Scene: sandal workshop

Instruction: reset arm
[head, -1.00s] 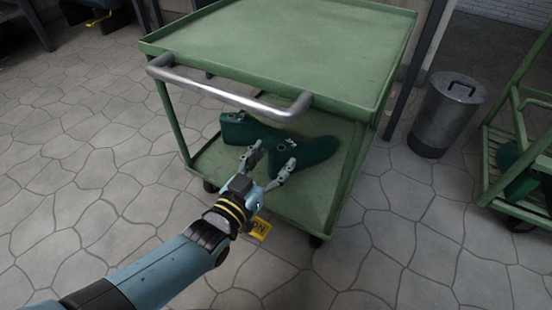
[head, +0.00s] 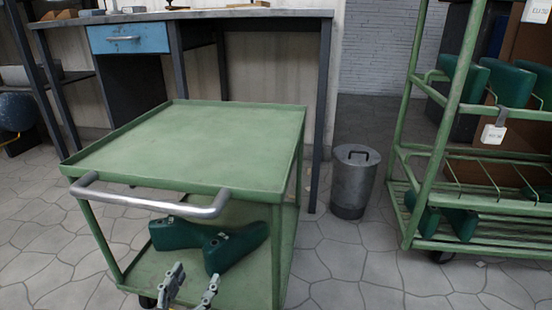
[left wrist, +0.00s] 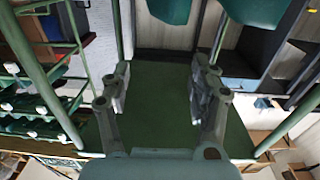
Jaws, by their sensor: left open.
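My left gripper (head: 191,287) shows at the bottom edge of the head view, with only its two fingers in the picture. The fingers are apart and nothing is between them. It is in front of the green cart's (head: 190,145) lower shelf, just below two dark green foot-shaped lasts (head: 235,248) lying there. In the left wrist view the open fingers (left wrist: 160,92) are spread and empty, and parts of the green lasts (left wrist: 255,10) show at the top edge. My right gripper is in neither view.
The cart's top is empty, with a metal handle (head: 150,205) along its front. A workbench (head: 200,14) with a blue drawer (head: 128,38) stands behind. A lidded metal bin (head: 353,185) is right of the cart. A green rack (head: 425,190) holding lasts stands at the right.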

